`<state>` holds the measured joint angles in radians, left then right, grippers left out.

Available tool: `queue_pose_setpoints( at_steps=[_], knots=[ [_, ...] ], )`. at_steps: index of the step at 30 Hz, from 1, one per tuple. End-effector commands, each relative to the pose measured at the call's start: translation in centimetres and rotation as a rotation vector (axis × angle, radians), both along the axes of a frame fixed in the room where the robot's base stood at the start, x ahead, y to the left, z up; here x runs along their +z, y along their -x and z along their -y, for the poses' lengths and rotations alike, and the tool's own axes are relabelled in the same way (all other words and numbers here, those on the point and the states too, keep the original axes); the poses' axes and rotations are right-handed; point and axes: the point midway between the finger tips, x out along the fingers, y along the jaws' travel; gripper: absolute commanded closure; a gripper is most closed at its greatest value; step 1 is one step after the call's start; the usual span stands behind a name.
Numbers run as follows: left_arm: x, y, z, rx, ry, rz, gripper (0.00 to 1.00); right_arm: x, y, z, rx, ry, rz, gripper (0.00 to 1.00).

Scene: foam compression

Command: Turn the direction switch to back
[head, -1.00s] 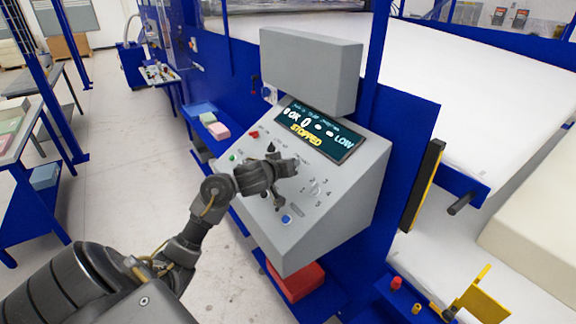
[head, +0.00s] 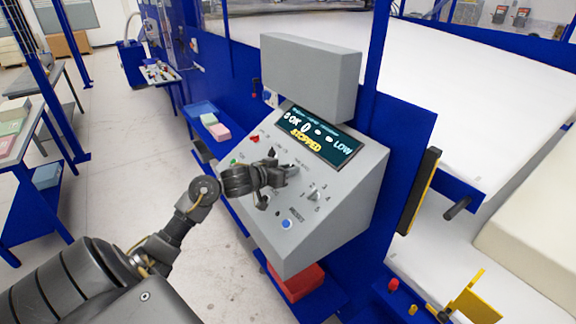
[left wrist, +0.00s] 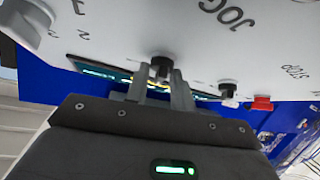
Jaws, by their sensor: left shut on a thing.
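The grey sloped control panel (head: 345,205) stands in the middle of the head view. My left gripper (head: 288,172) is over its face and hides part of the controls there. In the left wrist view, my left gripper's fingers (left wrist: 155,86) are shut around a small black knob (left wrist: 160,68), which I take to be the direction switch. Its pointer and the setting it points to are too hidden to read. My right gripper is not in view.
The panel display (head: 318,135) reads STOPPED and LOW. A red button (head: 255,138) and a blue button (head: 287,224) sit on the panel, and a grey knob (head: 314,195) is right of my gripper. A second black knob (left wrist: 229,92) is close beside my fingers.

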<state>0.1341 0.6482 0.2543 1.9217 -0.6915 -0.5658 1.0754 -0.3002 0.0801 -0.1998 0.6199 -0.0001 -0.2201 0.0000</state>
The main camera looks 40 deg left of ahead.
Motion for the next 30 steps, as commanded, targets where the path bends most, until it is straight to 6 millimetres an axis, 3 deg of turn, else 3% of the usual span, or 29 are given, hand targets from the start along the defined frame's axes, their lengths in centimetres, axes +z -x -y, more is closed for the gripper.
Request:
queue_pose_setpoints(
  at_steps=[11, 30],
  knots=[
    [-0.2, -0.1, -0.4, -0.305, -0.182, 0.050, 0.98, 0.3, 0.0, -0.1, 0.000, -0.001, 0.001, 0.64],
    [-0.2, -0.3, -0.7, -0.747, -0.439, 0.130, 0.98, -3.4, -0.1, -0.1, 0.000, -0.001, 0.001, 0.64]
  ],
)
